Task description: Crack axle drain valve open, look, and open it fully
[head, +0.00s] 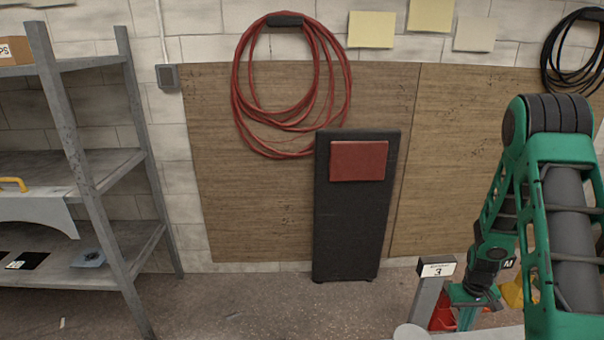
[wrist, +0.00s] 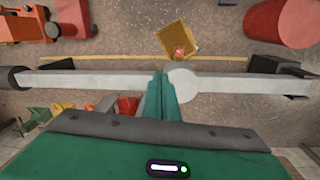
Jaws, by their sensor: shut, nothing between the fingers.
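My gripper shows in the wrist view (wrist: 159,82) as two green fingers pressed together with nothing between them. In front of and partly behind the fingertips runs a long pale grey beam (wrist: 90,79), perhaps the axle. A round pale disc (wrist: 183,82) sits on the beam just right of the fingertips; whether they touch it, I cannot tell. I cannot make out a drain valve or its handle. In the head view, my gripper (head: 468,318) points down at the lower right, its tips low in the picture.
A yellow open box (wrist: 166,36) with a reddish thing in it lies beyond the beam. A red cylinder (wrist: 282,20) is at upper right. A post labelled 3 (head: 436,268) stands left of my gripper.

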